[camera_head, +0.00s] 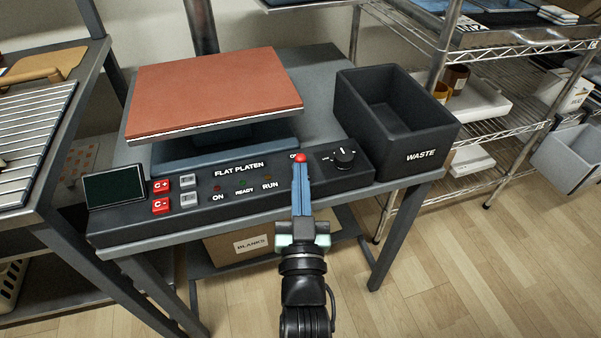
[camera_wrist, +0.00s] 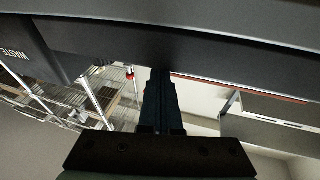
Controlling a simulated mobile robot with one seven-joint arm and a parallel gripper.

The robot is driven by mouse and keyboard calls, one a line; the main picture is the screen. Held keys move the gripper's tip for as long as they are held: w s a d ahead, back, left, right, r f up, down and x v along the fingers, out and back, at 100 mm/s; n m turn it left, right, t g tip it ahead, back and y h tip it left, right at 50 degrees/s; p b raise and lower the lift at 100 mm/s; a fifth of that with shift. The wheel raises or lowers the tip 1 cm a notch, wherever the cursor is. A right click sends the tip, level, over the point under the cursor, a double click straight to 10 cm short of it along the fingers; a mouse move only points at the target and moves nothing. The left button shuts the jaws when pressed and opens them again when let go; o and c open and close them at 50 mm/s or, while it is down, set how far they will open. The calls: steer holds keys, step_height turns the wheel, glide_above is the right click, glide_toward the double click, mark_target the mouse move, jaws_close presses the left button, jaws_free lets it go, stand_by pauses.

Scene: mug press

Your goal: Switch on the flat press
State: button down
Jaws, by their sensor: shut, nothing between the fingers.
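The flat press has a reddish-brown top platen (camera_head: 215,90) over a dark control panel (camera_head: 225,200) marked FLAT PLATEN. A small red knob (camera_head: 300,157) shows on the panel between that label and the black dial (camera_head: 344,155). In the wrist view the red knob (camera_wrist: 129,73) sits on a thin metal lever beside the fingers. My gripper (camera_head: 301,168) is shut and empty, its tips at the knob in the head view; whether they touch it I cannot tell. It also shows in the wrist view (camera_wrist: 160,75). The fingers hide part of the label by the knob.
A dark display (camera_head: 114,186) and red C buttons (camera_head: 160,206) lie left on the panel, with ON, READY and RUN lamps (camera_head: 243,183) mid-panel. A black WASTE bin (camera_head: 420,140) stands close on the right. Wire shelves (camera_head: 500,125) stand beyond it.

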steer(key=shift+r+p, duration=0.2)
steer(key=shift+p, duration=0.25)
steer(key=r+g+p, duration=0.1)
steer(key=p, duration=0.2)
steer(key=g+p, duration=0.1)
steer(key=p, duration=0.3)
steer(key=shift+w+r+n, duration=0.25)
steer(key=shift+r+n, duration=0.05)
steer(key=shift+r, duration=0.05)
steer(key=g+p, duration=0.1)
steer(key=p, duration=0.1)
steer(key=g+p, duration=0.1)
steer(key=p, duration=0.2)
steer(key=shift+w+a+r, duration=0.15)
steer(key=shift+w+r, duration=0.05)
steer(key=shift+w, duration=0.05)
steer(key=shift+f+n+b, duration=0.3)
steer(key=shift+f+b, duration=0.1)
steer(key=shift+f, duration=0.15)
